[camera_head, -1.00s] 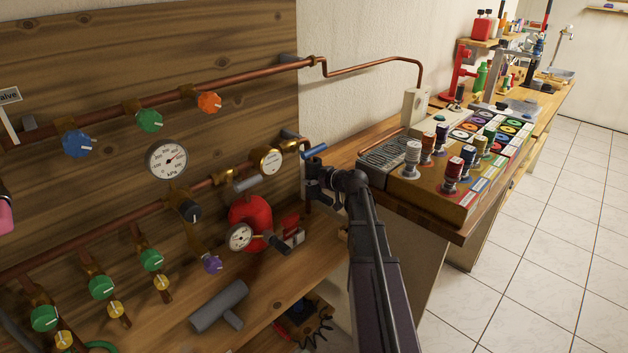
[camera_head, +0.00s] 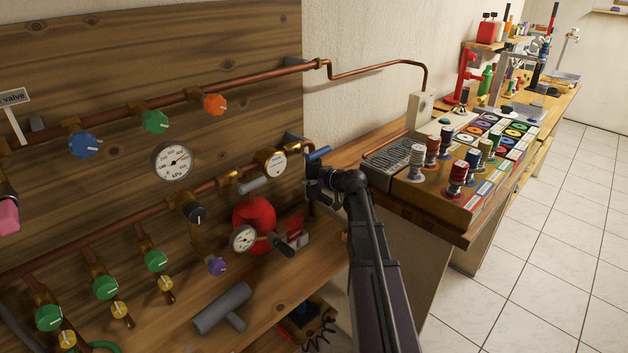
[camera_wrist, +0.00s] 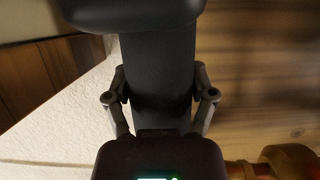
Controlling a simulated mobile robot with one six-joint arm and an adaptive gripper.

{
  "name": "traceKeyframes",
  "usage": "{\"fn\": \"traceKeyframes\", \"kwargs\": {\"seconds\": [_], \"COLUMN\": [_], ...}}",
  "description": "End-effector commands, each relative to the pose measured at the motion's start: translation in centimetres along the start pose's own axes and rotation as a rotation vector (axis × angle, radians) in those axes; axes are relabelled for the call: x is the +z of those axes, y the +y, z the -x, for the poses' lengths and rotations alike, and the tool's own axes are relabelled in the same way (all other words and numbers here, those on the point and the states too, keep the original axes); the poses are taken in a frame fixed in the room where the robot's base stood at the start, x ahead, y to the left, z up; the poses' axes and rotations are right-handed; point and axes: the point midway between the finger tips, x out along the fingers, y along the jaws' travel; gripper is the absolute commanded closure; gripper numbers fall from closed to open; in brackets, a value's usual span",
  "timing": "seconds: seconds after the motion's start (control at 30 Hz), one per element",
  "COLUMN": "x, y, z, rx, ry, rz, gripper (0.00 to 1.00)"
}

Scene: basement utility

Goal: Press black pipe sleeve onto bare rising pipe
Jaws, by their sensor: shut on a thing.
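The black pipe sleeve (camera_wrist: 157,75) shows in the wrist view as a dark upright cylinder between my two fingers. My gripper (camera_wrist: 160,95) is shut on it. In the head view my gripper (camera_head: 318,180) is at the right edge of the wooden board, beside the right end of the copper pipe run. There the copper pipe (camera_head: 308,146) bends downward and goes out of sight behind my gripper. The sleeve is not clearly visible in the head view. I cannot tell whether it is around the pipe or beside it.
A red tank (camera_head: 254,222) with gauges stands left of my gripper. A grey T-shaped piece (camera_head: 223,308) lies on the bench. A wooden box of spools (camera_head: 425,196) stands on the bench to the right. Brass fittings (camera_wrist: 290,160) show low right in the wrist view.

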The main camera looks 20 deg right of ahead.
Motion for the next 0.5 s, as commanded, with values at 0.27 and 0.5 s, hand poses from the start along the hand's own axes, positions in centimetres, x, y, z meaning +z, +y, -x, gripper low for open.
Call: {"fn": "traceKeyframes", "kwargs": {"seconds": [0.27,0.5], "x": [-0.23,-0.20], "y": [0.04,0.01], "z": [-0.58,-0.50], "rx": [0.000,0.000], "ry": [0.000,0.000], "rz": [0.000,0.000], "gripper": [0.68,0.00]}}
